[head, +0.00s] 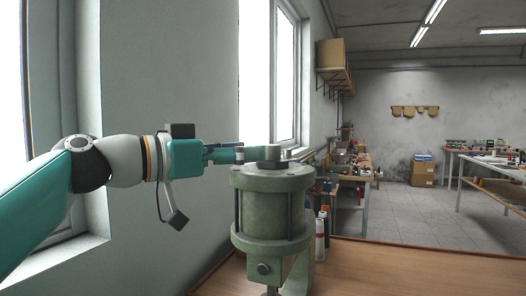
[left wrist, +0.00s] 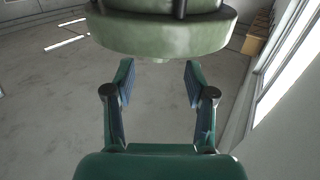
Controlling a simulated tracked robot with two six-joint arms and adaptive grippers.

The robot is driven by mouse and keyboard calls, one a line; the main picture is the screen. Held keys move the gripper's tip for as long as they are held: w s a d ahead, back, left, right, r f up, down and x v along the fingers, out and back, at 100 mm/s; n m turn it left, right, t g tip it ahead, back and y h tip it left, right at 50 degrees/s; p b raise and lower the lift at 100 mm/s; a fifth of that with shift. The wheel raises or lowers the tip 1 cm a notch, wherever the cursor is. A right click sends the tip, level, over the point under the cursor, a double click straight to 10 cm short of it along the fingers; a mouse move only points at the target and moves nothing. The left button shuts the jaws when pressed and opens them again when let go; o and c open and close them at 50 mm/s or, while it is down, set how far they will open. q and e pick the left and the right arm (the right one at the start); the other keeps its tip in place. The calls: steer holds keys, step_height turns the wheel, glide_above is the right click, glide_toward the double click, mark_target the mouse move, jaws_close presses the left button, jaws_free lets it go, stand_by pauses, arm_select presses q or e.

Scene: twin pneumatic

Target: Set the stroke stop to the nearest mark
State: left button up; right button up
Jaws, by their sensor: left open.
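A green pneumatic cylinder (head: 272,210) stands upright on the wooden bench. On its top cap is a dark disc (head: 271,165) with a grey round part (head: 263,153) above it, which may be the stroke stop. No marks can be made out. My left gripper (head: 240,153) reaches in level from the left, its tips beside the grey part; contact cannot be told. In the left wrist view my left gripper (left wrist: 159,80) is open, with nothing seen between its fingers. A green flange (left wrist: 165,38) of the cylinder lies just beyond the tips. My right gripper is not in view.
The wooden bench top (head: 400,270) is clear to the right. Small bottles (head: 322,230) stand close behind the cylinder. A wall with a window (head: 287,75) is close on the left. Other work tables (head: 490,165) and a cardboard box (head: 422,172) are far back.

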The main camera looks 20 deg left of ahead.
arm_select(q)
steer(key=v, duration=0.6)
steer(key=shift+f, duration=0.1)
stand_by(0.3)
